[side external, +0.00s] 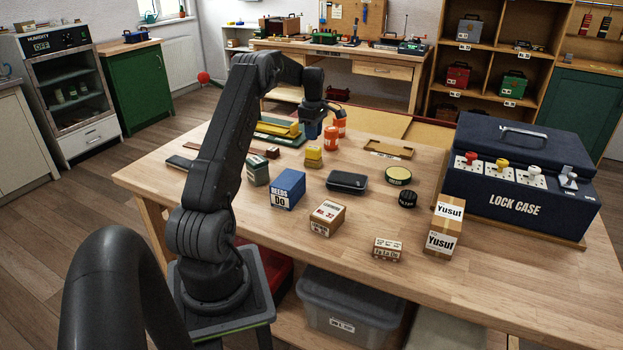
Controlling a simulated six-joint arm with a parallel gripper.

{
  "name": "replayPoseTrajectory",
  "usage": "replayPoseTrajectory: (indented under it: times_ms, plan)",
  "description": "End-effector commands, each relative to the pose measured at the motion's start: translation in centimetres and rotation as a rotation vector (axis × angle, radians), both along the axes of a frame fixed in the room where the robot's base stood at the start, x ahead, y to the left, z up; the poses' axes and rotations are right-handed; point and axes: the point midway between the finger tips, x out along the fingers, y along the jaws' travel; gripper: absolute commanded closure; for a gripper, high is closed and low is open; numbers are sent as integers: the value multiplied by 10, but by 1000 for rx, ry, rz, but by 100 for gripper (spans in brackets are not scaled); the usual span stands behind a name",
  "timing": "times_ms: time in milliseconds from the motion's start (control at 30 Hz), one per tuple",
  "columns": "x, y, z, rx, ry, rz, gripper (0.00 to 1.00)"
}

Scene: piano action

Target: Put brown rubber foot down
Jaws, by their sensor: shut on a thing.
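My gripper (314,118) is at the far part of the workbench, pointing down, beside two orange jars (331,138) and just above a blue object (313,131). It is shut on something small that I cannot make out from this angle. I cannot pick out the brown rubber foot with certainty. A small dark brown block (273,152) lies on the bench, left of the yellow blocks (314,157), apart from my gripper.
The wooden workbench (345,215) carries a blue Reeds box (287,190), a dark case (347,182), a yellow-topped tin (398,175), cardboard boxes (327,215) and a large navy lock case (520,180). A green mat (270,138) lies at the far left. Bare wood shows between the items.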

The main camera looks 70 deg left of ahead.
Motion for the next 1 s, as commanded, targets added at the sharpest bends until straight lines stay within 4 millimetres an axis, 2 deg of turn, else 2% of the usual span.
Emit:
replayPoseTrajectory:
  times_ms: [33,400,1000]
  plan:
    - [-8,6,0,0,0,21,100]
    - [-5,4,-61,-3,1,14,100]
    - [-5,3,-136,-2,2,14,100]
